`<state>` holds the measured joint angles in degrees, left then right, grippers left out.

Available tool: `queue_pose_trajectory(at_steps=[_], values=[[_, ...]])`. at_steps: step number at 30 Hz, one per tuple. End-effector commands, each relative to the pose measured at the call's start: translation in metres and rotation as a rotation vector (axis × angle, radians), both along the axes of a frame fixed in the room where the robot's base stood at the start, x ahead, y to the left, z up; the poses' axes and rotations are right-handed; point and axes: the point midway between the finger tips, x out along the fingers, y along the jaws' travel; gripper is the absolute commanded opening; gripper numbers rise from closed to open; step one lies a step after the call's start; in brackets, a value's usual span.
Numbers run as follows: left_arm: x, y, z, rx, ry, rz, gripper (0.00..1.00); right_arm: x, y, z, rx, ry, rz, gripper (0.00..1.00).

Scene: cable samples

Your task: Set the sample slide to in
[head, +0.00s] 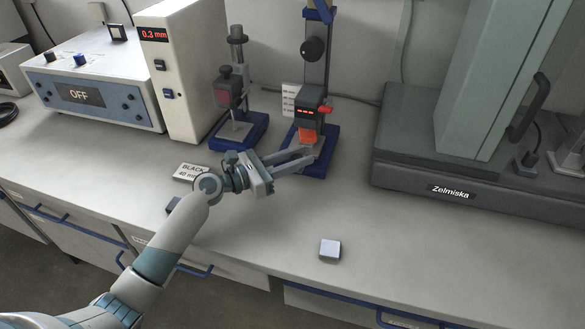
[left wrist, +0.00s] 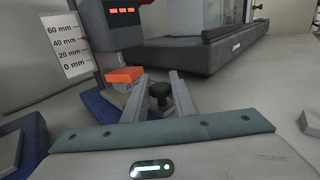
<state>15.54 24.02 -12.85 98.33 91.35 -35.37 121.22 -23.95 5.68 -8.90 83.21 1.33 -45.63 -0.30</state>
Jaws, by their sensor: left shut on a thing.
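The blue-based stand (head: 318,165) stands at the back middle of the bench, with an orange block (head: 307,135) low on its column. In the left wrist view the orange block (left wrist: 125,75) sits just left of my fingers, and a black knob (left wrist: 160,91) shows between the fingertips. My left gripper (head: 312,152) reaches in from the left at the stand's base, and it also shows in the left wrist view (left wrist: 160,98). It is shut on the black knob, which looks to be the sample slide's handle. The fingers hide the knob in the head view. My right gripper is out of view.
A scale card (left wrist: 67,45) stands left of the column. A smaller blue-based stand (head: 240,128) and a white box reading 0.3 mm (head: 190,80) are to the left. A dark-based machine (head: 450,190) stands right. A small grey block (head: 330,250) lies on clear bench in front.

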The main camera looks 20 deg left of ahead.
Motion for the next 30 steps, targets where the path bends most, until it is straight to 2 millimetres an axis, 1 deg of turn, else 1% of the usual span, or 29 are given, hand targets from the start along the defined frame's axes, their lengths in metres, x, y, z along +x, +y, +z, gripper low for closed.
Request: queue_pose_trajectory(at_steps=[2, 9, 10, 12, 23, 26, 30], values=[[0.005, 0.001, 0.000, 0.001, -0.001, 0.005, 0.00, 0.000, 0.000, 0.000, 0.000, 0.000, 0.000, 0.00], [0.005, 0.002, 0.001, 0.001, -0.003, 0.007, 0.00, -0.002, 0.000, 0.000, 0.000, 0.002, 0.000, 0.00], [0.005, 0.002, 0.001, 0.001, -0.004, 0.007, 0.27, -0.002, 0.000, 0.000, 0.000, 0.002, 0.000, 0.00], [0.005, 0.002, 0.001, 0.001, -0.004, 0.007, 0.41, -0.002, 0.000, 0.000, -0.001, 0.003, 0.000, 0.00], [0.003, 0.002, 0.000, 0.001, -0.001, 0.004, 0.41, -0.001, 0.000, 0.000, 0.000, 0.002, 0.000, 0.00], [0.000, 0.004, -0.001, 0.001, -0.001, 0.004, 0.41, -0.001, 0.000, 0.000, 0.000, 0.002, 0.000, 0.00], [-0.008, 0.014, -0.002, 0.003, 0.000, 0.003, 0.41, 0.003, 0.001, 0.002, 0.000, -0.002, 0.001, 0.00]])
